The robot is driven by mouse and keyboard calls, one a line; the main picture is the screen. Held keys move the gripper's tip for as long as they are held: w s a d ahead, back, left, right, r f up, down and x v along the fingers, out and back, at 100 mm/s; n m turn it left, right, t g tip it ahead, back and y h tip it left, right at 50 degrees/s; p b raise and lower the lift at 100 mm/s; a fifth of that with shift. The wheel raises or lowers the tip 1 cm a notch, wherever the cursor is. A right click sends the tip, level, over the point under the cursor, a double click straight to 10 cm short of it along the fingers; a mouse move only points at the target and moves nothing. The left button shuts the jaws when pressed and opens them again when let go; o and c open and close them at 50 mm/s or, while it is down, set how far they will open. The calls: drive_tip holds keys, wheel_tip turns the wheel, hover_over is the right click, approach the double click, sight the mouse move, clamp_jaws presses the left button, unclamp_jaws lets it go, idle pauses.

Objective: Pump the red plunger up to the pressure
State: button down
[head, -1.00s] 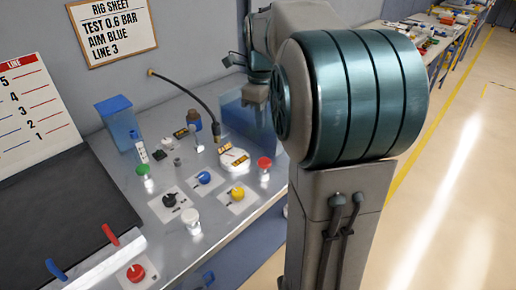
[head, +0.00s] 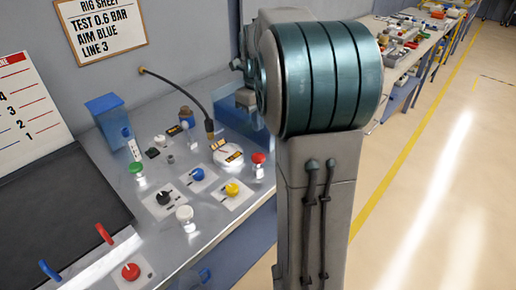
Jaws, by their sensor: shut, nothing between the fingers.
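The red plunger (head: 258,158) is a red knob on a pale, short body near the right edge of the bench. Its knob is in plain view. My gripper (head: 245,98) shows only in part, small and grey, above and behind the plunger in the picture, in front of the clear blue tank (head: 238,120). It is shut and empty, apart from the plunger. My large teal arm link hides part of the wrist. A round white dial (head: 229,154) sits left of the plunger; its reading is too small to tell.
The bench also holds blue (head: 197,174), yellow (head: 232,189) and black (head: 163,198) knobs, a green-topped knob (head: 136,167), a white knob (head: 185,213) and a red button (head: 130,271). A black hose (head: 185,92) arches behind. The floor at right is clear.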

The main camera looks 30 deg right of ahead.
sight(258, 157)
wheel_tip(258, 157, down, 10)
drive_tip(key=shift+r, duration=0.1)
idle(0.4)
drive_tip(key=shift+f+b, duration=0.8)
drive_tip(key=shift+f, duration=0.7)
drive_tip(key=shift+s, duration=0.1)
drive_tip(key=shift+r+p, duration=0.6)
drive_tip(key=shift+p, duration=0.05)
wheel_tip(258, 157, up, 13)
drive_tip(key=p, duration=0.1)
drive_tip(key=shift+r+p, duration=0.15)
drive_tip(key=shift+p, duration=0.25)
